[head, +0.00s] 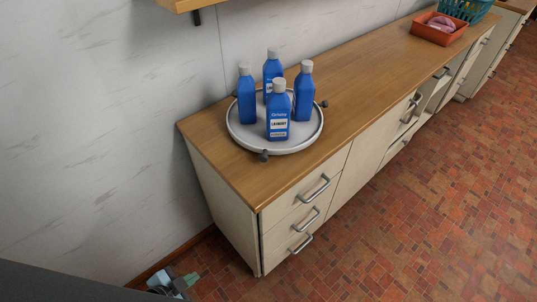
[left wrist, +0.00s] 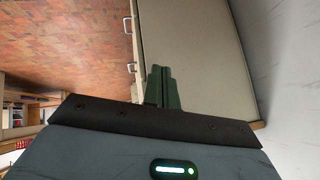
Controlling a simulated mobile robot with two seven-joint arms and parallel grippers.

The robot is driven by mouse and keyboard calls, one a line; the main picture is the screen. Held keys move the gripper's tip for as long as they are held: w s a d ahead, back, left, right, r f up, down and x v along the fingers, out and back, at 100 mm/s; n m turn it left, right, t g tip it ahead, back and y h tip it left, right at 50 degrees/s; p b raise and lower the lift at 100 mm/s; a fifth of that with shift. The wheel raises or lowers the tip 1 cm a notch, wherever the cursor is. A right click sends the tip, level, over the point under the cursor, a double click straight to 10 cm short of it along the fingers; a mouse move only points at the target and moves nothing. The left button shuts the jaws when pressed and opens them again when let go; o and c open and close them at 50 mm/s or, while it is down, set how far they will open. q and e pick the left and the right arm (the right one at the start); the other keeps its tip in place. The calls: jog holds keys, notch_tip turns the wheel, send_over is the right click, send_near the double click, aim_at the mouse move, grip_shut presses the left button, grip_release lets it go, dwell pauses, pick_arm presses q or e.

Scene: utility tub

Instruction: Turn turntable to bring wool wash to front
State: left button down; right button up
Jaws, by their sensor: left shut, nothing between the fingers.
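A round white turntable (head: 248,137) with small dark knobs (head: 263,156) on its rim sits on the near end of the wooden counter. Several blue bottles with grey caps stand upright on it. The front bottle (head: 278,112) faces me with a white label that seems to read "LAUNDRY". Other bottles stand at left (head: 246,98), back (head: 272,72) and right (head: 304,95); their labels are hidden or unreadable, so I cannot tell which is wool wash. My left gripper (head: 188,280) is low by the cabinet's end, well below the turntable. Its green fingers (left wrist: 163,82) are shut and empty. My right gripper is out of view.
The wooden counter (head: 370,78) is clear between the turntable and an orange bin (head: 438,34) and teal basket (head: 470,8) at the far end. A wooden shelf (head: 180,4) juts from the wall above. Drawer handles (head: 315,188) stick out in front.

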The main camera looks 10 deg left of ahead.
pick_arm(q)
jog(key=s+d+n+y, duration=0.1)
jog(key=s+d+n, duration=0.3)
jog(key=s, duration=1)
jog(key=n, duration=0.3)
jog(key=shift+s+f+n, duration=0.15)
jog(key=shift+s+n, duration=0.25)
jog(key=shift+d, duration=0.15)
